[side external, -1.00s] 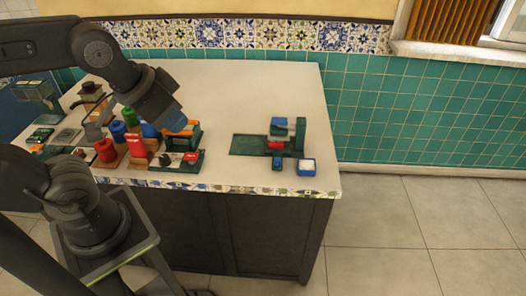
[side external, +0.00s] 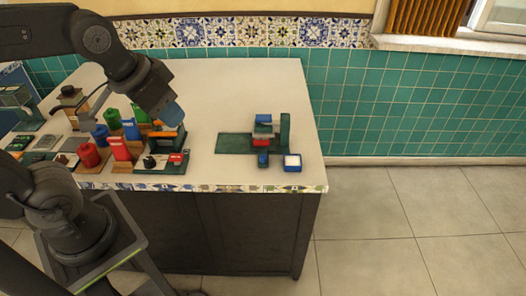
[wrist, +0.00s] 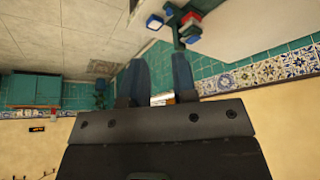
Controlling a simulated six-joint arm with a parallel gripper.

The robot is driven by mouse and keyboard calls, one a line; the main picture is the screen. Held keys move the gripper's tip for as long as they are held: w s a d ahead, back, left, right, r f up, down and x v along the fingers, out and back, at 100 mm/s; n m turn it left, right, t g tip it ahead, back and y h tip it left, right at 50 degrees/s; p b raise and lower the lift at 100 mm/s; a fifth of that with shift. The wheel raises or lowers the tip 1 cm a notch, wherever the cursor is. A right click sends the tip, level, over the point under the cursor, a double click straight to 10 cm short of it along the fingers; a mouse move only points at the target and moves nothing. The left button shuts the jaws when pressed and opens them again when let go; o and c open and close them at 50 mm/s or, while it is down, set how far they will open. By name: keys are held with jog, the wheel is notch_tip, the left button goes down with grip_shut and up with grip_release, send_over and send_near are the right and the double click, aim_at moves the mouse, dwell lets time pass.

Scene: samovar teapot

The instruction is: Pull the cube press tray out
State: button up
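The cube press (side external: 285,130) stands on the right of the counter, with a dark green upright and blue, white and red parts. A flat dark green plate (side external: 234,143) lies at its left. A small blue box with a white top (side external: 292,162) sits in front of the press; I cannot tell which part is the tray. My gripper (side external: 172,117) hangs over the crowded left part, well left of the press and apart from it. In the wrist view its two fingers (wrist: 160,75) are spread and empty. The press (wrist: 182,20) and blue box (wrist: 154,22) show at that view's top.
Red (side external: 88,155), green (side external: 113,118) and blue containers crowd the counter below and left of my gripper. A green board with small items (side external: 160,163) lies near the front edge. The counter between there and the press is clear. A tiled wall (side external: 400,100) stands behind.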

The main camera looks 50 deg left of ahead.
jog(key=o, duration=0.4)
jog(key=shift+g, duration=0.9)
jog(key=w, duration=0.9)
jog(key=shift+a+f, duration=0.15)
jog(key=shift+f, duration=0.25)
jog(key=g, duration=0.3)
send_over(263, 156)
notch_tip(263, 156, down, 15)
notch_tip(263, 156, down, 13)
jog(key=shift+r, duration=0.15)
jog(key=shift+c, duration=0.3)
grip_shut()
